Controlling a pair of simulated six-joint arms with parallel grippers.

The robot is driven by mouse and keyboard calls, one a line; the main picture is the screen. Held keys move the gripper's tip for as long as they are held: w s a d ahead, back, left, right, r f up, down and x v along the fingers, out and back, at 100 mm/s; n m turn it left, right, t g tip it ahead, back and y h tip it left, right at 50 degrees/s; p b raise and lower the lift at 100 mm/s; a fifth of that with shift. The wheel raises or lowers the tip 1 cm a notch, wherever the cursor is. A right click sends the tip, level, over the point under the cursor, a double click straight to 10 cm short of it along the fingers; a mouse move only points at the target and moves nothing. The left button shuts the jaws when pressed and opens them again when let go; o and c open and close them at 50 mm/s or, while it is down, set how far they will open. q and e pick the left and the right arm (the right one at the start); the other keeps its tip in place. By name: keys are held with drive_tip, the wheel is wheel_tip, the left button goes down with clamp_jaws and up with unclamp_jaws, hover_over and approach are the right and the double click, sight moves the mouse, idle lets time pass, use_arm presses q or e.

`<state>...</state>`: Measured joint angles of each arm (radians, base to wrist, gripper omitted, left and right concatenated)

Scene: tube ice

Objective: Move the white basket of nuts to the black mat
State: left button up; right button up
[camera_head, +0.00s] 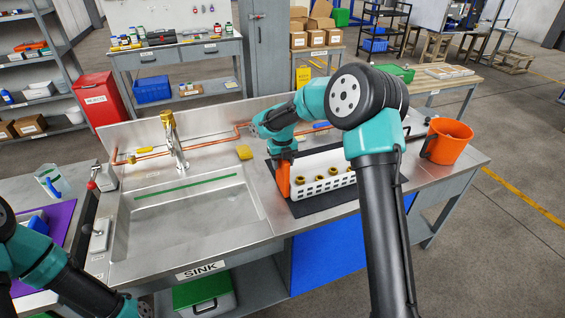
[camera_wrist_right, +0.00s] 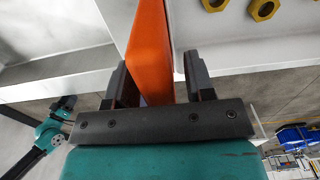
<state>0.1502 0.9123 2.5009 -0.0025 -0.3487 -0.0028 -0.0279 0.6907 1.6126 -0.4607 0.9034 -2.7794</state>
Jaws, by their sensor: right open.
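The white basket (camera_head: 322,195) has slotted sides and holds several brass nuts (camera_head: 332,172). It stands over the black mat (camera_head: 300,209), whose dark border shows around it. An upright orange piece, like a handle, (camera_head: 283,178) is at the basket's left end. My right gripper (camera_head: 283,154) is at that end, with its jaws open on either side of the orange piece. In the right wrist view, the orange piece (camera_wrist_right: 148,45) lies between the two dark fingers, with the white basket wall (camera_wrist_right: 225,42) and nuts beside it. My left arm is at the lower left; its gripper is out of view.
The steel sink (camera_head: 190,215) with a brass-topped tap (camera_head: 172,140) lies left of the mat. A yellow sponge (camera_head: 244,152) sits behind the basin. An orange bucket (camera_head: 447,141) stands at the counter's right. My right arm hides part of the basket's right side.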

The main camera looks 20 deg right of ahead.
drive_tip(key=shift+r, duration=0.15)
wheel_tip(320, 180, up, 12)
idle(0.5)
idle(0.5)
